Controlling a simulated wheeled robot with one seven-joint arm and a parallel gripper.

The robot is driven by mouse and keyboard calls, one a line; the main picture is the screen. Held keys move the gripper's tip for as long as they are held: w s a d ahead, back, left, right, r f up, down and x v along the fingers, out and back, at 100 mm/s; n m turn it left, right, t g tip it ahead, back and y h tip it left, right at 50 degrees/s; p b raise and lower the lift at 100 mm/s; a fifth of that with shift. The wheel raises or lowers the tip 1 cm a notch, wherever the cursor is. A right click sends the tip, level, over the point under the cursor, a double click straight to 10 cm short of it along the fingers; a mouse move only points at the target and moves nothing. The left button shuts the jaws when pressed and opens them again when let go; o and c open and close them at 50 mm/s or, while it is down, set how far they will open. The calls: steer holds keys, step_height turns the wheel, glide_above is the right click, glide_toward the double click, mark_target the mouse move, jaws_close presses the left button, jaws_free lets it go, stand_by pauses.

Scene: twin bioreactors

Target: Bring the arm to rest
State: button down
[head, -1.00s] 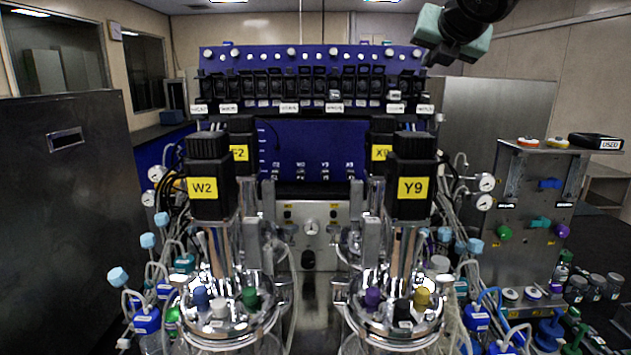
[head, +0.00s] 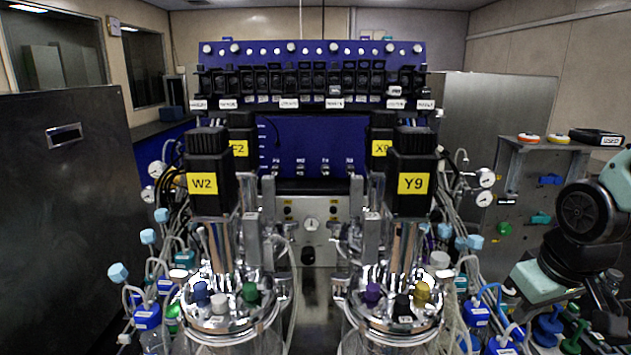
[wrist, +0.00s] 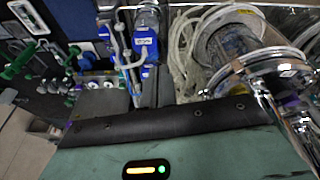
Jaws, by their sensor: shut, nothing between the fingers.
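My arm (head: 585,220) reaches in at the right edge of the head view, bent low in front of the steel side panel. My gripper (head: 538,284), a pale green block with dark parts, is at its lower end, above the bottles and tubing at the lower right. In the wrist view the green gripper body (wrist: 190,150) with a lit indicator fills the bottom. The gripper is shut and holds nothing; its fingertips are hard to make out.
Two bioreactors with steel lids, labelled W2 (head: 203,184) and Y9 (head: 413,184), stand in the middle. A steel side panel (head: 508,200) with knobs is behind my arm. Blue-capped bottles (head: 476,314) and tubes crowd below. A dark cabinet (head: 60,220) stands left.

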steer(key=s+a+f+n+g+b, duration=0.1)
steer(key=s+a+f+n+b, duration=0.1)
steer(key=s+a+f+b, duration=0.4)
steer(key=s+a+f+n+g+b, duration=0.2)
steer(key=s+a+f+b, duration=0.5)
steer(key=a, duration=0.5)
steer(key=s+n+b, duration=0.1)
steer(key=s, duration=0.1)
steer(key=shift+s+f+n+y, duration=0.25)
steer(key=shift+s+n+y, duration=0.05)
steer(key=shift+s+y, duration=0.1)
stand_by(1.1)
